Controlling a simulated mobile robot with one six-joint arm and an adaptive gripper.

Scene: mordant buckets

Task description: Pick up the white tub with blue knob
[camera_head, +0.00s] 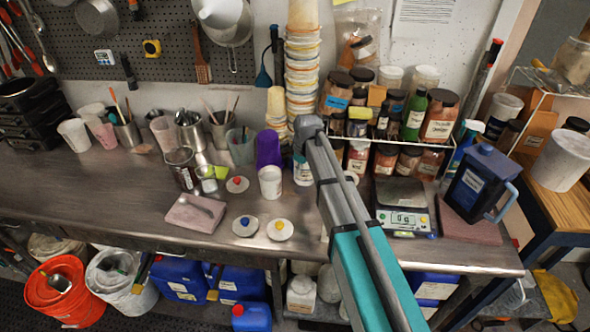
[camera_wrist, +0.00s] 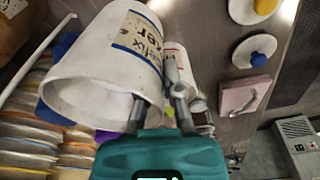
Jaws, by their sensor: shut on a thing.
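My gripper (camera_wrist: 162,108) is shut on the wall of an open white tub (camera_wrist: 108,50); one finger lies at its mouth, the other along its outside. The tub has a label with dark lettering. In the head view this tub (camera_head: 302,174) shows beside my arm, partly hidden by it; I cannot tell if it is clear of the table. A white lid with a blue knob (camera_head: 245,227) lies apart on the table, also in the wrist view (camera_wrist: 254,51). A second white tub (camera_head: 270,183) stands to the left, without a lid.
A lid with a yellow knob (camera_head: 280,230) and one with a red knob (camera_head: 237,185) lie nearby. A purple cup (camera_head: 268,148) and a tall stack of tubs (camera_head: 303,75) stand behind. Jars crowd the back right; a scale (camera_head: 403,207) stands right of my arm.

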